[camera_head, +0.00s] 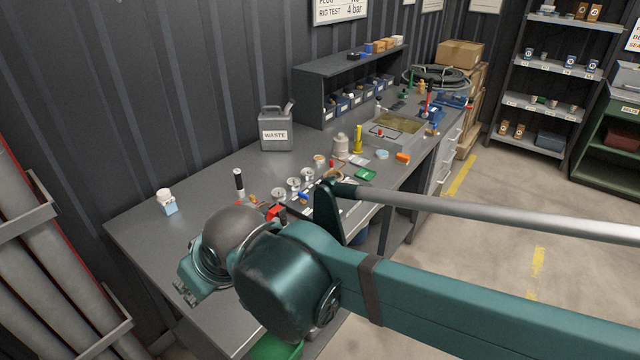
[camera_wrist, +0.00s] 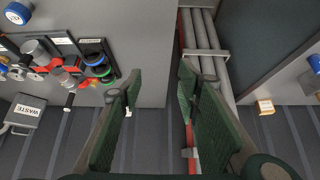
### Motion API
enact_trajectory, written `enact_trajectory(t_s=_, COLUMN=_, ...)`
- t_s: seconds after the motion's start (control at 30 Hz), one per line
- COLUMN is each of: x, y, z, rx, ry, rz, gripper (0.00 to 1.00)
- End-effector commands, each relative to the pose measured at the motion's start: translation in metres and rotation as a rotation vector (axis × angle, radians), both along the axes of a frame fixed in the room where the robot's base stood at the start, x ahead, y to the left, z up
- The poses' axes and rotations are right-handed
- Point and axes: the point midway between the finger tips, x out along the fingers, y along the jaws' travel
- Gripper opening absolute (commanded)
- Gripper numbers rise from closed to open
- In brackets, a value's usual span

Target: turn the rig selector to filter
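The test rig (camera_head: 350,207) is at the bench's front edge in the head view, partly hidden behind my arm. Its small round gauges (camera_head: 293,184) and a red part (camera_head: 276,211) show. In the wrist view the rig's fittings are at upper left, with a red part (camera_wrist: 61,77) and several dark coloured-rim rings (camera_wrist: 95,59). I cannot tell which part is the rig selector, and its labels are unreadable. My gripper (camera_wrist: 159,75) is open and empty, its green fingers wide apart, to the right of the rig. In the head view my arm mostly hides it.
A grey waste can (camera_head: 276,130) stands at the back of the bench (camera_head: 215,180). A small white-and-blue bottle (camera_head: 168,203) stands near the left end. Pipes (camera_head: 40,240) stand at far left. The left bench surface is mostly clear.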

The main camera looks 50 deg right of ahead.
Motion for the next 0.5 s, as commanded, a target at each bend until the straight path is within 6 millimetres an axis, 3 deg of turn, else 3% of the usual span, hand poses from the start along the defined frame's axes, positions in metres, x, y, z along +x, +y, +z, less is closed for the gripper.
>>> enact_trajectory(t_s=0.5, x=0.049, y=-0.056, z=0.039, rx=0.004, ry=0.089, rz=-0.115, gripper=0.34)
